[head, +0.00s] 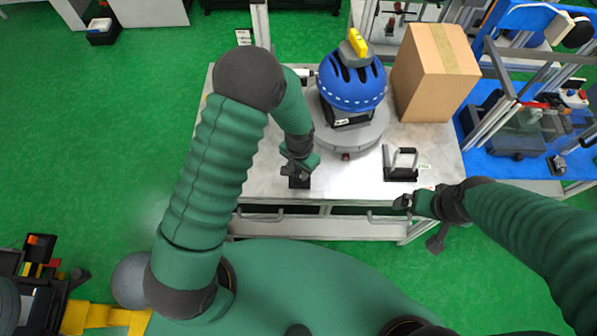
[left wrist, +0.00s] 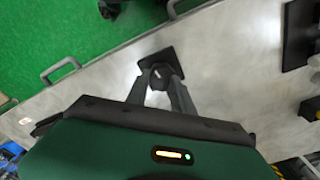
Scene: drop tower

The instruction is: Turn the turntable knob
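The turntable (head: 374,136) is a round grey disc on the table. A blue helmet (head: 352,90) with a yellow and grey piece on top stands over its middle. The turntable knob (head: 299,183) sits on a small black square base near the table's front edge, left of the disc. It also shows in the left wrist view (left wrist: 160,68). My left gripper (head: 297,169) is down at the knob, its fingers closed in on either side of it and partly hiding it. My right gripper (head: 404,201) hovers near the front edge at the right; its finger gap is unclear.
A cardboard box (head: 433,72) stands at the table's back right. A black-handled metal bracket (head: 401,164) lies near the front right. Grey handles (head: 262,215) run along the table's front edge. A blue workbench (head: 487,150) with equipment adjoins at the right.

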